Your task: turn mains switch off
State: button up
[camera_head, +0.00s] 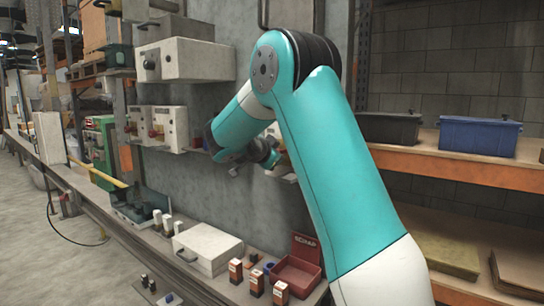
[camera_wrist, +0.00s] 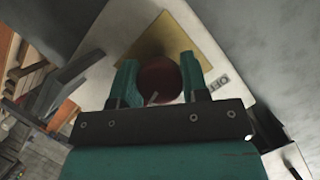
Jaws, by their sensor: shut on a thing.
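The mains switch shows in the wrist view as a round dark red knob (camera_wrist: 160,80) on a yellow plate (camera_wrist: 190,32), mounted on a pale box (camera_wrist: 235,75). A pale mark on the knob slants in the picture. My gripper (camera_wrist: 159,64) has one teal finger on each side of the knob and is shut on it. A small marked label (camera_wrist: 217,83) sits right of the fingers; its text is not clear. In the head view my arm reaches to the grey wall, and I cannot make out the knob or the fingers there.
White wall boxes (camera_head: 186,61) hang left of my arm. Below, a bench holds a white case (camera_head: 208,249), a red bin (camera_head: 296,275) and small boxes (camera_head: 257,283). Orange shelves with a blue bin (camera_head: 480,136) stand on the right.

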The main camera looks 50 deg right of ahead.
jog(key=n+g+p, duration=0.1)
jog(key=n, duration=0.1)
jog(key=shift+r+n+g, duration=0.1)
jog(key=shift+n+g, duration=0.2)
jog(key=shift+g, duration=0.1)
jog(key=n+g+p, duration=0.1)
jog(key=n+p, duration=0.1)
jog(key=shift+g+p, duration=0.3)
jog(key=shift+g, duration=0.1)
jog(key=n+g+p, duration=0.1)
jog(key=n+p, duration=0.2)
jog(key=shift+g, duration=0.4)
jog(key=shift+n+g+h+p, duration=0.3)
jog(key=shift+n+g+p, duration=0.5)
jog(key=shift+n+p, duration=0.55)
jog(key=o, duration=0.9)
jog(key=shift+a, duration=0.1)
